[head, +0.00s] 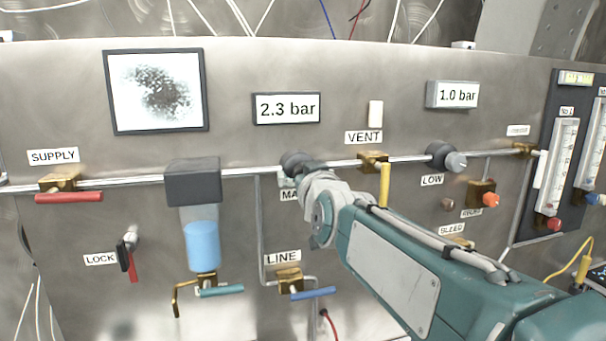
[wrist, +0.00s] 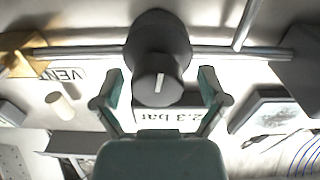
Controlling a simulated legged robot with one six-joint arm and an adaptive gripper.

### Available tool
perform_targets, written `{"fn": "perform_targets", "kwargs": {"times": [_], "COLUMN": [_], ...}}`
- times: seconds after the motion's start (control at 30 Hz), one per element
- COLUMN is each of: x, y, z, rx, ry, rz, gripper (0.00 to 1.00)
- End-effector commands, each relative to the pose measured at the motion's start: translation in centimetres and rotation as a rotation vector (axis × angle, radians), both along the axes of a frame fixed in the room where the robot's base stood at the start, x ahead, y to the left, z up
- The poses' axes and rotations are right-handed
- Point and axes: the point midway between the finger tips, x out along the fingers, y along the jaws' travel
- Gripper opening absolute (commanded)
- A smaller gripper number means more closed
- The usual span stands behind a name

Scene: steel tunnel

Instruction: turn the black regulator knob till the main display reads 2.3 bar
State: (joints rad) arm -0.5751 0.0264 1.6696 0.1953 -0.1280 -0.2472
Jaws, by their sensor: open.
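The main display (head: 287,108) reads 2.3 bar in the head view. The black regulator knob (wrist: 158,80) shows in the wrist view with a white mark on its face; in the head view its dark body (head: 293,161) is partly hidden behind my arm. My gripper (wrist: 158,95) is open, with one finger on either side of the knob and a visible gap to each. In the wrist view the display (wrist: 180,115), upside down, is partly covered by the knob and my gripper.
A second regulator labelled LOW (head: 446,157) sits to the right, under a display (head: 453,94) reading 1.0 bar. A yellow VENT handle (head: 384,185) stands close to my arm. A filter bowl (head: 201,240) hangs to the left. The LINE valve (head: 290,281) is below.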

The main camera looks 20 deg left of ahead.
Motion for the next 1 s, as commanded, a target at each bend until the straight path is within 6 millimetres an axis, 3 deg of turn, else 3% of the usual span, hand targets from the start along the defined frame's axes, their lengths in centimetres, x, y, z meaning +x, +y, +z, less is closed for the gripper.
{"fn": "perform_targets", "kwargs": {"times": [0.03,0.2,0.83,0.87,0.9,0.93,1.0], "x": [0.0,-0.03,0.02,0.02,0.02,0.02,0.02], "y": [-0.05,-0.06,0.01,0.01,0.01,0.01,0.01], "z": [0.01,0.02,-0.06,-0.07,-0.07,-0.07,-0.07], "rx": [0.0,0.0,0.062,0.062,0.062,0.061,0.061], "ry": [0.0,0.0,0.039,0.039,0.039,0.039,0.039], "rz": [0.0,0.0,0.0,0.0,0.0,0.0,0.0], "gripper": [0.89,0.13,0.11,0.63,0.8,0.93,0.93]}}
